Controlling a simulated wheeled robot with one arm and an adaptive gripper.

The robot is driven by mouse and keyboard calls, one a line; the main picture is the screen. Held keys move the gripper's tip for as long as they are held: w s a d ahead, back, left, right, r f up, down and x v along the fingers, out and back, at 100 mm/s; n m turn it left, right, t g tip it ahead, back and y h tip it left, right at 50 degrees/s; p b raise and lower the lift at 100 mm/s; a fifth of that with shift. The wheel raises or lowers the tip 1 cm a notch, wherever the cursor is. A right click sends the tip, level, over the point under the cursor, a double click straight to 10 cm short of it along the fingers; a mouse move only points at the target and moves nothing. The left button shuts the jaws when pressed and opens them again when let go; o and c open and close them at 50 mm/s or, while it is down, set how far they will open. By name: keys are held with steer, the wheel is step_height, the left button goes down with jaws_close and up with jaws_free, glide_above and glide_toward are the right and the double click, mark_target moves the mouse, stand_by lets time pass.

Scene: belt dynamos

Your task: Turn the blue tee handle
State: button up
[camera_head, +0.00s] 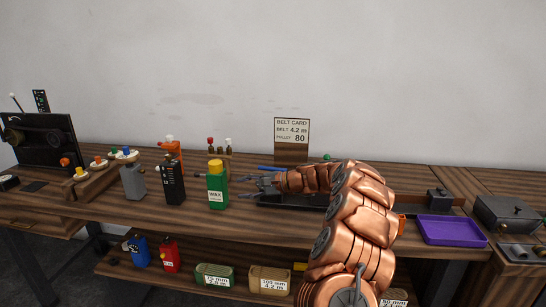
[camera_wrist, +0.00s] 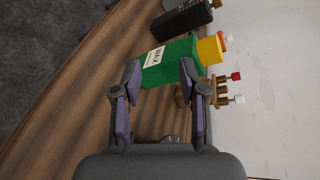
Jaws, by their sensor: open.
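My gripper (camera_head: 243,187) is open and empty above the bench, pointing left. In the wrist view its two fingers (camera_wrist: 162,80) stand apart, with the green WAX bottle (camera_wrist: 172,66) beyond them. The bottle (camera_head: 217,190) has a yellow cap and stands upright just left of the fingertips in the head view; nothing is held. A thin blue bar (camera_head: 271,168) shows just behind my gripper; I cannot tell if it is the tee handle. No blue tee handle is clearly seen, and my arm hides part of the bench and a dark tray-like thing.
A black handheld unit (camera_head: 172,184) and a grey canister (camera_head: 133,182) stand left of the bottle. A belt card (camera_head: 291,131) stands at the back. A purple tray (camera_head: 450,231) lies at right. Cans and labelled boxes sit on the lower shelf (camera_head: 190,285).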

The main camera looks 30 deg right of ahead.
mark_target(273, 169)
steer(key=d+r+m+t+h+p, duration=0.1)
steer(key=d+m+t+h+p, duration=0.35)
steer(key=d, duration=1.35)
steer(key=shift+g+y, duration=0.35)
steer(key=shift+g, duration=0.1)
steer(key=shift+p+x, duration=1.25)
steer(key=shift+x, duration=2.75)
steer(key=shift+d, duration=0.1)
jaws_close()
